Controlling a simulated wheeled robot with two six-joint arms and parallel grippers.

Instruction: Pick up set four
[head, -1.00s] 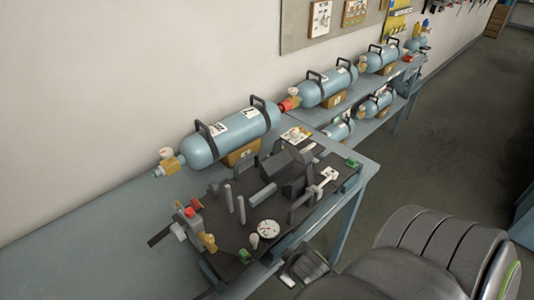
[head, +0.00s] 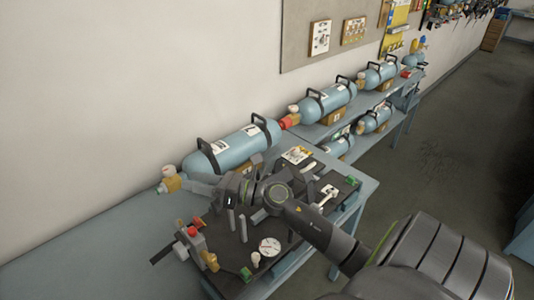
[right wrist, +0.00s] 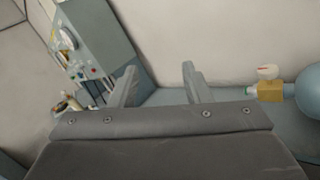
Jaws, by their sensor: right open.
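Several pale blue cylinders with black handles lie along the benches, each a set with a brass valve. I cannot read which one is set four. The nearest cylinder (head: 236,149) lies on the near bench, its brass valve (head: 172,182) at its left end. In the right wrist view the end of a cylinder (right wrist: 309,94) and a brass valve (right wrist: 270,91) show at the right edge. My right gripper (head: 196,186) is open and empty, in front of the nearest cylinder by its valve end; its two fingers (right wrist: 158,74) stand apart. My left gripper is not in view.
A dark mat (head: 228,253) with posts, a round dial (head: 270,246) and a red-knobbed fitting (head: 193,233) lies on the near bench. More cylinders (head: 328,102) stand on the farther bench and its lower shelf. The bench at the left is bare.

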